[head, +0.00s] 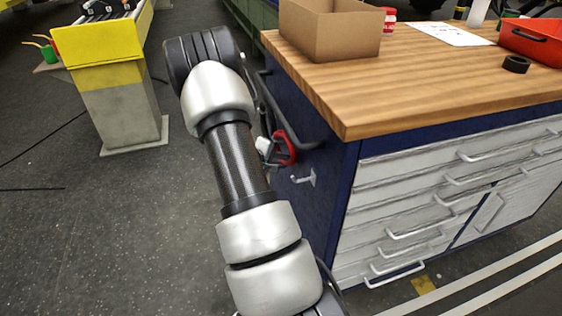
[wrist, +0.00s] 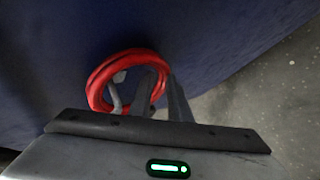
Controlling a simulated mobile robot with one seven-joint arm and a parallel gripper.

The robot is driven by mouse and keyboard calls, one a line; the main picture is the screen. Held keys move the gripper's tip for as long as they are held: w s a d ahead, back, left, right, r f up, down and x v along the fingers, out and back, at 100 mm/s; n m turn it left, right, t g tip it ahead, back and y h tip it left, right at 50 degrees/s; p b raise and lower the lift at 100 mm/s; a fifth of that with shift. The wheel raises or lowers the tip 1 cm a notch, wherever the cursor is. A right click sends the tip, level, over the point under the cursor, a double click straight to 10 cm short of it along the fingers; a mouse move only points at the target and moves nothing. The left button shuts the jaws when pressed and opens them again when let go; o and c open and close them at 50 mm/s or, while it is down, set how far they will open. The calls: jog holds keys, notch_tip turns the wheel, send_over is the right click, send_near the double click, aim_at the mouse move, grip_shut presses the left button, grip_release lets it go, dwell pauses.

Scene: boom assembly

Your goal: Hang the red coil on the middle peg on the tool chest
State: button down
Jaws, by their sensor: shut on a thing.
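The red coil (wrist: 98,83) is held in my gripper (wrist: 161,80), with the right part of its ring between the two fingers. A light grey hooked peg (wrist: 116,98) shows within the coil's opening in the wrist view. I cannot tell whether the coil rests on it. In the head view the coil (head: 286,149) is beside the blue side of the tool chest (head: 330,190), partly hidden by my arm. A bare light grey peg (head: 304,179) sticks out of that side, nearer the front corner. My gripper is mostly hidden there.
The wooden top (head: 430,85) overhangs near the coil and carries a cardboard box (head: 330,32), black tape (head: 516,64) and a red tray (head: 533,40). A dark handle bar (head: 285,115) runs along the chest's side. A yellow stand (head: 105,45) is at left; open floor lies between.

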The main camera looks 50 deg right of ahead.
jog(key=c, duration=1.6)
grip_release()
jog(key=shift+a, duration=0.1)
jog(key=s+a+r+m+y+p, duration=0.1)
jog(key=s+a+r+p, duration=0.25)
jog(key=a+r, duration=1.35)
jog(key=s+a+r+t+y, duration=0.2)
jog(key=s+a+r+y, duration=0.45)
jog(key=a, duration=0.55)
jog(key=s+a+r+t+y, duration=0.3)
jog(key=s+a+r, duration=0.55)
jog(key=a, duration=0.35)
jog(key=r+p, duration=1.6)
jog(key=a+r+p, duration=0.1)
jog(key=r+p, duration=0.7)
jog(key=r, duration=0.1)
jog(key=shift+w, duration=0.3)
